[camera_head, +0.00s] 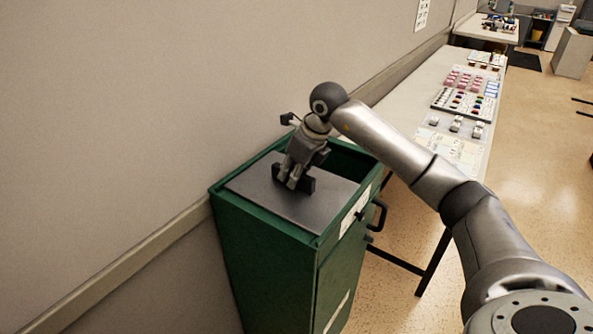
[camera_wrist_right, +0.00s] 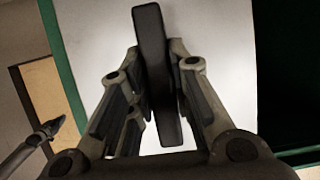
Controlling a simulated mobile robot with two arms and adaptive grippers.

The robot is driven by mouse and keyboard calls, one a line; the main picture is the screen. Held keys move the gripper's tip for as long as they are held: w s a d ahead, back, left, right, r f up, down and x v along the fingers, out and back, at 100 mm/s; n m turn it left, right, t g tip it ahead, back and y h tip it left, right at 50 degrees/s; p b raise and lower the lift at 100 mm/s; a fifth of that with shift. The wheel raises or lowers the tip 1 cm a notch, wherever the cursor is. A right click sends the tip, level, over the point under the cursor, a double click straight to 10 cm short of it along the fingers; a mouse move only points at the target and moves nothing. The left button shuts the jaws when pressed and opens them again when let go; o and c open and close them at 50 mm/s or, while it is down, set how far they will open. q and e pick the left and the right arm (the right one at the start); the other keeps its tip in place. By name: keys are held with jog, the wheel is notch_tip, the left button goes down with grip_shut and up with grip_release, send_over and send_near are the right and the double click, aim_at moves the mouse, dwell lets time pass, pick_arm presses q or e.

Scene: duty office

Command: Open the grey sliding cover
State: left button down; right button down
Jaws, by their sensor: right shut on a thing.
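The grey sliding cover (camera_head: 262,196) lies flat in the top of a green cabinet (camera_head: 262,250). It covers the near part of the top, and a dark opening (camera_head: 352,160) shows beyond it. A black bar handle (camera_head: 307,184) stands on the cover. My right gripper (camera_head: 292,181) reaches down from above and is shut on this handle. In the right wrist view the black handle (camera_wrist_right: 152,60) runs between the two fingers (camera_wrist_right: 155,90), with the pale cover (camera_wrist_right: 225,70) behind it and the green rim at its sides. My left gripper is not in view.
The cabinet stands close to the wall (camera_head: 120,110). A black handle (camera_head: 377,216) sticks out from its front. A long table (camera_head: 415,95) behind it carries papers and several small items. Open floor (camera_head: 535,150) lies to the right.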

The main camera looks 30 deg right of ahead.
jog(key=shift+s+a+r, duration=0.1)
jog(key=shift+s+a, duration=0.1)
jog(key=shift+a, duration=0.55)
jog(key=c, duration=1.3)
grip_release()
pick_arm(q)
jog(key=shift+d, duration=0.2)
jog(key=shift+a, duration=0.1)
pick_arm(e)
jog(key=shift+s, duration=0.1)
jog(key=v, duration=1.2)
